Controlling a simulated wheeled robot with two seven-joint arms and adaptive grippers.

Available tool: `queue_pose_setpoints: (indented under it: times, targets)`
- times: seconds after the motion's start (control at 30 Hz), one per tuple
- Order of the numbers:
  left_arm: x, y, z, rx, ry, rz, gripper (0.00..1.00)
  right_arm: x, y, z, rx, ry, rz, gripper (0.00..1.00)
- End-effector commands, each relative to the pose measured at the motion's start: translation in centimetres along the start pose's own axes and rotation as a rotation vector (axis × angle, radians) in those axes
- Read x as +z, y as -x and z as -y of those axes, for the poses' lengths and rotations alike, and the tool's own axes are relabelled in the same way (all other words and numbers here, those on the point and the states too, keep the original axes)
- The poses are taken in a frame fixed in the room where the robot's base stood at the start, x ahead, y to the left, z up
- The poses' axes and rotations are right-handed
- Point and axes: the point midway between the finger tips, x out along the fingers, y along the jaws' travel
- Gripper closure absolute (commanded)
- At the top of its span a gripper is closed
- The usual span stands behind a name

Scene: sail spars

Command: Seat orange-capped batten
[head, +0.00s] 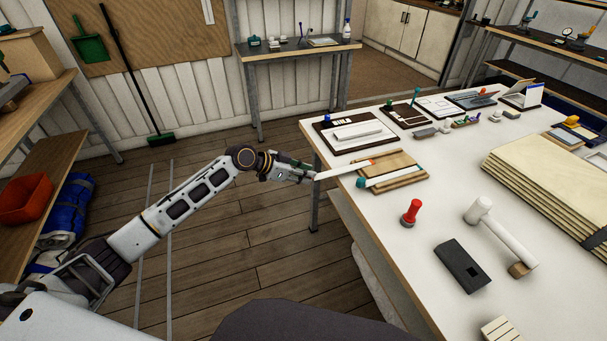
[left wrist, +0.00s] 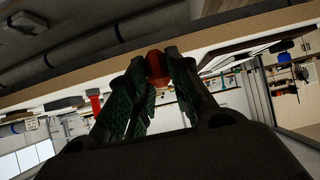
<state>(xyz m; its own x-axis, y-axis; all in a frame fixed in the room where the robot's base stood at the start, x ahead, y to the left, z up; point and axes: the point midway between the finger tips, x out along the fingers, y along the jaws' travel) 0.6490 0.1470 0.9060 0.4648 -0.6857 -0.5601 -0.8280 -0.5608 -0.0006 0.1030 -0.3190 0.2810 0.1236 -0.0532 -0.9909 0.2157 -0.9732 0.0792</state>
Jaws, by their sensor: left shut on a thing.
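My left gripper (head: 312,176) is at the left edge of the white table, shut on one end of a pale batten (head: 340,170). The batten points right, its far end over or against a wooden rack (head: 397,160); contact is unclear. A small orange patch (head: 373,161) shows at that far end. In the left wrist view a red-orange block (left wrist: 157,65) sits between the fingertips (left wrist: 157,80). A second pale batten with a teal cap (head: 361,182) lies on the rack. My right gripper is out of view.
On the white table (head: 385,225) are a dark board (head: 355,134) behind the rack, a red-handled tool (head: 411,212), a white mallet (head: 497,228), a dark block (head: 462,265) and a folded cream stack (head: 550,180). The table is bare just in front of the rack.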

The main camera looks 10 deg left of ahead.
Motion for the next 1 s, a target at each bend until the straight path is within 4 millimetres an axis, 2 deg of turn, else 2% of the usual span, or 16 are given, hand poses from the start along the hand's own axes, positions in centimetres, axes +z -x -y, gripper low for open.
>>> queue_pose_setpoints:
  times: [0.27,1.0]
  targets:
    - [0.0,0.0,0.0,0.000,0.000,0.000,1.00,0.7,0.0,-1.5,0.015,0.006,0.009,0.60]
    - [-0.9,-1.3,0.0,0.000,0.000,-0.001,1.00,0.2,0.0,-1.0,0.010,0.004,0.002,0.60]
